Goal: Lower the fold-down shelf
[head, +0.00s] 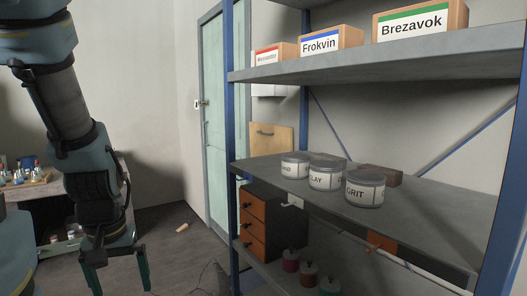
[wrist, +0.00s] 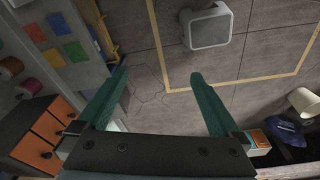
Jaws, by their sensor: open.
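A light wooden panel with a dark handle (head: 272,138) stands upright against the back wall, seen through the blue-posted rack in the head view. It looks like the fold-down shelf in its raised position, but its hinge is not visible and its lower part is hidden behind the rack's middle board. My gripper (head: 122,288) hangs low at the left of the head view, well away from the panel. Its two green fingers are spread with nothing between them. In the wrist view my gripper (wrist: 158,76) is open over the floor, and I cannot make out the panel there.
The rack's middle board (head: 430,210) holds grey tins (head: 326,176). Boxes (head: 331,41) sit above. Below are an orange-fronted drawer unit (head: 252,222) and small jars. A pale green door (head: 216,120) is behind. A grey square object (wrist: 208,28) stands on the floor.

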